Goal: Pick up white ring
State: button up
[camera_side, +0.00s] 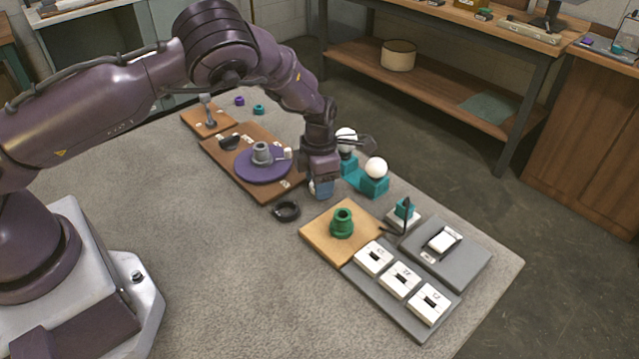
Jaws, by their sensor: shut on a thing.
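My gripper (321,187) points down beside the right edge of the brown board, low over the grey mat. It is shut on a small whitish piece (312,187), which shows at the left of its fingers. The fingers hide most of this piece, so its ring shape is not clear; I take it for the white ring. I cannot tell whether it touches the mat.
A black ring (287,211) lies in front of my gripper. White bulbs (376,168) on teal holders stand close to its right. The brown board (222,154) carries a purple disc (250,173). A green socket (342,222) stands on a tan board. The mat's left side is clear.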

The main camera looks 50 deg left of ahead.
notch_tip(320, 180, up, 3)
jog(key=shift+f, duration=0.1)
jog(key=s+r, duration=0.9)
jog(key=s, duration=0.5)
jog(key=shift+w+a, duration=4.5)
jog(key=shift+a, duration=2.6)
jog(key=shift+f, duration=2.3)
jog(key=shift+f, duration=0.1)
